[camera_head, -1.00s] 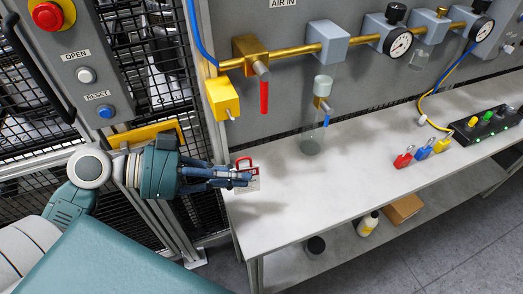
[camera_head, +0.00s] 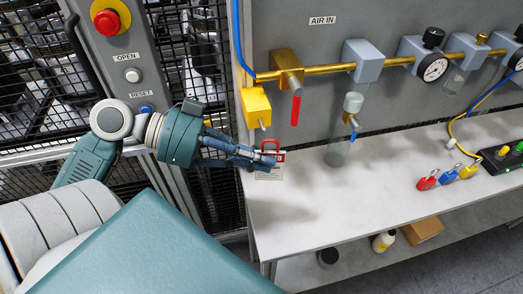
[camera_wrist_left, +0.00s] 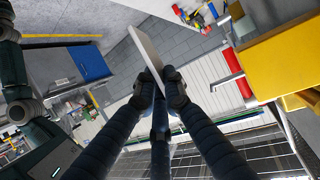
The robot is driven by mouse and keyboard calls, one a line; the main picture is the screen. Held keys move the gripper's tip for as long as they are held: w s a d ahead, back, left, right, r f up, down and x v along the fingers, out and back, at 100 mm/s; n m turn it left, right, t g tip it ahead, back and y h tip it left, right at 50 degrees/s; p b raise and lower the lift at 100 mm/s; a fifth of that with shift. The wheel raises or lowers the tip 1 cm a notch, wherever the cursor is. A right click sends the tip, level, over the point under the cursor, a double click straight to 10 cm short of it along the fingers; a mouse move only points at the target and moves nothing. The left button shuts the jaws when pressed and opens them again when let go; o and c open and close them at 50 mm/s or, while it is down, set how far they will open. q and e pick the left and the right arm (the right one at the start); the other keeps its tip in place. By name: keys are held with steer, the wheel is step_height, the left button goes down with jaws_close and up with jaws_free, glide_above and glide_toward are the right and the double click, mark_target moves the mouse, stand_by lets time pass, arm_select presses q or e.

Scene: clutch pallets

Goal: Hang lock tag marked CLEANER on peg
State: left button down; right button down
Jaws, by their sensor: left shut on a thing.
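My left gripper (camera_head: 258,158) is shut on a small white tag with a red hasp (camera_head: 270,158), held in the air at the left end of the bench. In the left wrist view my fingertips (camera_wrist_left: 160,92) pinch the tag (camera_wrist_left: 148,58), which shows nearly edge-on. The lettering on it is too small to read. A yellow block (camera_head: 256,106) on the grey panel has a short peg (camera_head: 262,125) sticking out of its lower front. The tag is below the peg and slightly to its right, apart from it in the picture. My right gripper is not in view.
A brass pipe with a red lever (camera_head: 295,108) runs along the panel right of the block. A clear bowl (camera_head: 336,157) hangs below it. Red (camera_head: 427,181), blue (camera_head: 448,174) and yellow (camera_head: 468,170) padlocks stand on the bench (camera_head: 330,210), whose left part is clear.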

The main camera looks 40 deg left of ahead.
arm_select(q)
steer(key=w+a+f+b, duration=0.1)
steer(key=w+a, duration=0.3)
steer(key=a, duration=0.1)
steer(key=shift+w+f+b, duration=0.2)
steer(key=shift+b, duration=0.15)
stand_by(0.5)
stand_by(0.5)
steer(key=c, duration=1.8)
jaws_free()
steer(key=shift+o, duration=0.2)
